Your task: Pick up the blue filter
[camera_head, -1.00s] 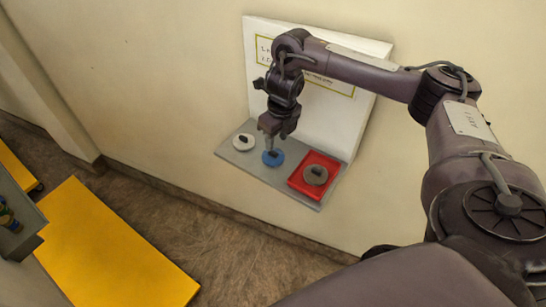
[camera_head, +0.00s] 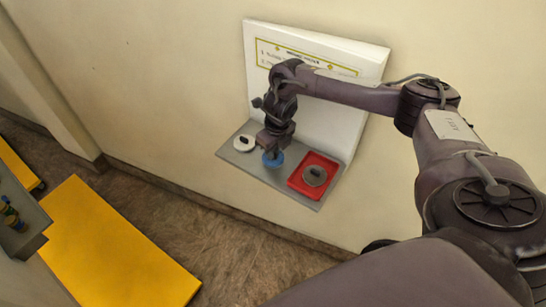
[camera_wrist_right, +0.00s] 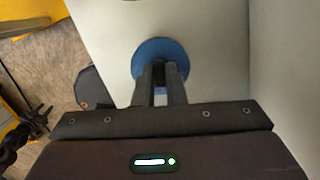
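The blue filter (camera_head: 272,160) is a round blue disc in the middle of the grey shelf, between a white disc and a red tray. My right gripper (camera_head: 271,148) is directly above it, pointing down and hiding part of it. In the right wrist view the blue filter (camera_wrist_right: 150,50) is beyond my right gripper's fingertips (camera_wrist_right: 159,68). The two fingers are close together, one on each side of its dark knob, and appear shut on it. I see no clear gap between filter and shelf.
On the shelf (camera_head: 233,157), a white disc (camera_head: 244,143) sits left, and a red tray (camera_head: 299,186) holding a grey disc (camera_head: 314,176) sits right. A white board (camera_head: 330,117) stands behind. A yellow platform (camera_head: 115,250) is lower left.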

